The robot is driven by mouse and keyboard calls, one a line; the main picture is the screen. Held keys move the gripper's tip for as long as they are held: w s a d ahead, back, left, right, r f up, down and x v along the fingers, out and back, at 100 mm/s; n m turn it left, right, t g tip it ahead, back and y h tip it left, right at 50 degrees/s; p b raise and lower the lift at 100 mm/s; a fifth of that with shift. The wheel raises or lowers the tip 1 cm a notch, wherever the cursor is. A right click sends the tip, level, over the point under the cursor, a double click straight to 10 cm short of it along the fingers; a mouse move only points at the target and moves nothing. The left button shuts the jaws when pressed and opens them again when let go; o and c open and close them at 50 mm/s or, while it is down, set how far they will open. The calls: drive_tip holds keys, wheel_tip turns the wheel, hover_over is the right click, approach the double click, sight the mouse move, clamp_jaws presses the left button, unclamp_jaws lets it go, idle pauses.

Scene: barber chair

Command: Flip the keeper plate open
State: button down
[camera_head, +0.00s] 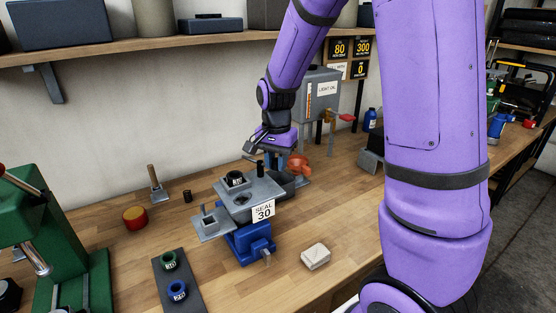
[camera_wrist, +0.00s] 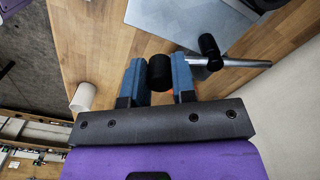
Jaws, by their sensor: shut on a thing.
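A grey plate (camera_head: 232,206) with a round hole and a black ring on it sits on a blue base (camera_head: 250,243) on the bench; I cannot tell for certain which part is the keeper plate. Part of the grey plate also shows at the top of the wrist view (camera_wrist: 185,18). My gripper (camera_head: 273,162) is at the plate's far right side, near an upright black knob (camera_head: 261,166). In the wrist view my gripper (camera_wrist: 159,75) has its blue fingers shut on a black cylindrical grip (camera_wrist: 160,71). A metal rod (camera_wrist: 228,63) runs right from near this grip, past another black knob (camera_wrist: 208,45).
A cream block (camera_head: 315,257) lies in front right. A green press (camera_head: 55,230) and a dark tray with rings (camera_head: 178,280) are at left. A shelf (camera_head: 150,48) runs above.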

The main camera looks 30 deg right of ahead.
drive_tip(key=shift+a, duration=0.1)
idle(0.4)
drive_tip(key=c, duration=0.9)
unclamp_jaws()
drive_tip(key=shift+c, duration=0.2)
wheel_tip(320, 180, up, 11)
drive_tip(key=shift+f, duration=0.1)
drive_tip(key=s+a+r+n+t, duration=0.1)
drive_tip(key=s+r+n, duration=0.1)
drive_tip(key=s, duration=0.5)
drive_tip(key=s+a+r+n+t, duration=0.1)
drive_tip(key=s+r+n+t, duration=0.1)
drive_tip(key=s+n, duration=0.3)
drive_tip(key=s+a+r+n+t, duration=0.2)
drive_tip(key=s+r+n, duration=0.1)
drive_tip(key=s, duration=0.7)
drive_tip(key=shift+s+r+n, duration=0.3)
drive_tip(key=shift+s+n, duration=0.1)
drive_tip(key=shift+n, duration=0.2)
